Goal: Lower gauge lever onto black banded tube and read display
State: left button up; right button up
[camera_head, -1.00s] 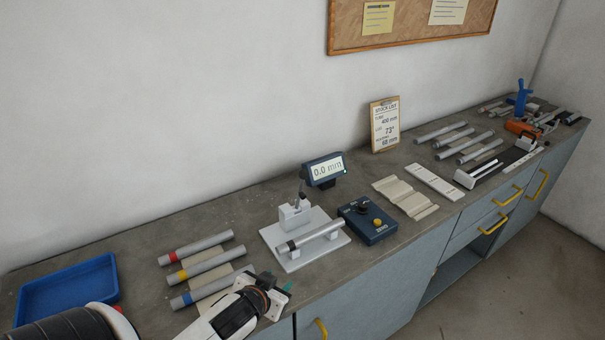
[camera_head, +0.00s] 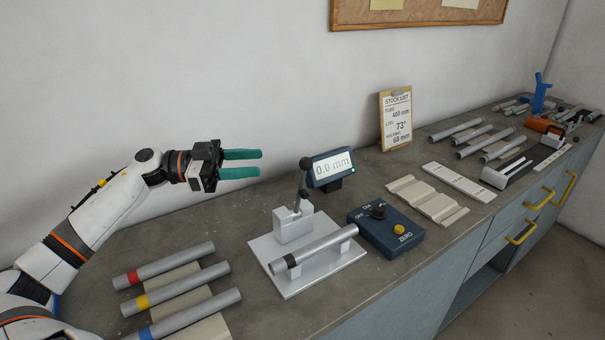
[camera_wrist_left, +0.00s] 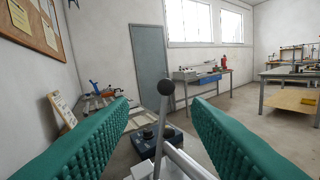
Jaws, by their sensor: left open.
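The gauge stands on a white base plate (camera_head: 283,284), with a grey block and a raised lever (camera_head: 302,185) ending in a dark ball knob. The black banded tube (camera_head: 314,246) lies on the plate's supports, in front of the lever. The display (camera_head: 331,168) reads 0.0 mm. My left gripper (camera_head: 240,164) is open and empty, with teal fingers pointing right, to the left of the knob. In the left wrist view the knob (camera_wrist_left: 166,88) shows between the two fingers, apart from both. My right gripper is not in view.
Red, yellow and blue banded tubes (camera_head: 183,291) lie at front left. A stock list clipboard (camera_head: 396,118) leans on the wall.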

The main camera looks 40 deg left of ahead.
aim_at(300, 162)
pick_arm(q)
jog(key=shift+g, duration=0.5)
jog(key=p+x, duration=0.1)
jog(key=x, duration=0.2)
jog(key=p+x, duration=0.1)
jog(key=x, duration=0.6)
jog(key=shift+d+r+p, duration=0.3)
jog(key=shift+r+p, duration=0.05)
jog(key=shift+p, duration=0.05)
jog(key=shift+w+d+f, duration=0.1)
jog(key=shift+w+d, duration=0.15)
jog(key=shift+d, duration=0.2)
jog(key=shift+m, duration=0.3)
jog(key=c, duration=0.7)
